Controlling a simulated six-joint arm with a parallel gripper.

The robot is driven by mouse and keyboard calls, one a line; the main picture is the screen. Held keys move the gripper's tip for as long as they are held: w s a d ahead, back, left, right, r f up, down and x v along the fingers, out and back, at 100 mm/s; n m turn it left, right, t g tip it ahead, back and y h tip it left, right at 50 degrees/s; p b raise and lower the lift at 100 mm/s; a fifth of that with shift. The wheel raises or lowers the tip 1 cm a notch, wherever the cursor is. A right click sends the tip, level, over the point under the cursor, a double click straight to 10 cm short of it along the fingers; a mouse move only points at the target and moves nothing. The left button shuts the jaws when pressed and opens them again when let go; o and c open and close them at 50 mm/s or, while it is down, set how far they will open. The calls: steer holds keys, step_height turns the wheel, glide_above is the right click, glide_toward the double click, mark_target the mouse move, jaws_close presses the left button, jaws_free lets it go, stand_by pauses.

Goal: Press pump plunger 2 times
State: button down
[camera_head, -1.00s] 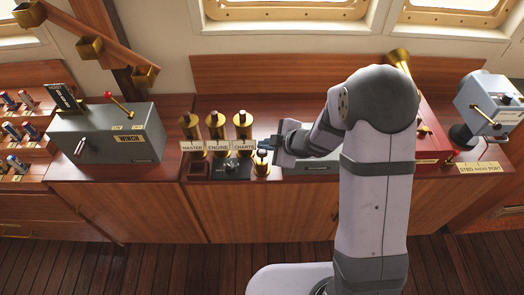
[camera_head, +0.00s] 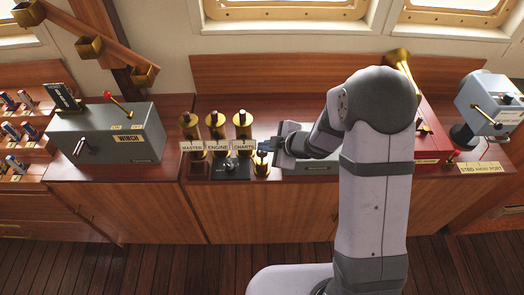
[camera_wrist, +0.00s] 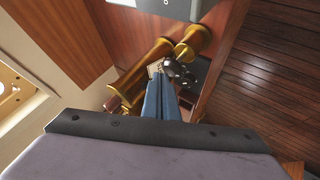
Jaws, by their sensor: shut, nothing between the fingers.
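The pump (camera_head: 261,167) is a short brass piece on the console top, just right of the brass posts. My gripper (camera_head: 264,146) comes in from the right, with its blue fingers shut and empty at about the pump's top. In the head view the fingertips overlap the plunger's upper end, so I cannot tell whether they touch it. In the wrist view the fingers (camera_wrist: 160,80) point past a flanged brass piece (camera_wrist: 192,40) that looks like the pump. How far the plunger is pressed does not show.
Brass posts labelled MASTER, ENGINE and CHARTS (camera_head: 243,126) stand close left of the fingers. A low grey box (camera_head: 310,167) lies under my wrist.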

mark_target(264, 153)
steer(key=shift+f+b, duration=1.25)
steer(key=shift+f, duration=0.35)
stand_by(1.2)
steer(key=shift+r, duration=0.1)
stand_by(0.4)
steer(key=shift+r+p, duration=1.95)
steer(key=shift+p, duration=0.1)
steer(key=shift+r+p, duration=2.45)
steer(key=shift+r, duration=0.05)
steer(key=shift+r, duration=0.1)
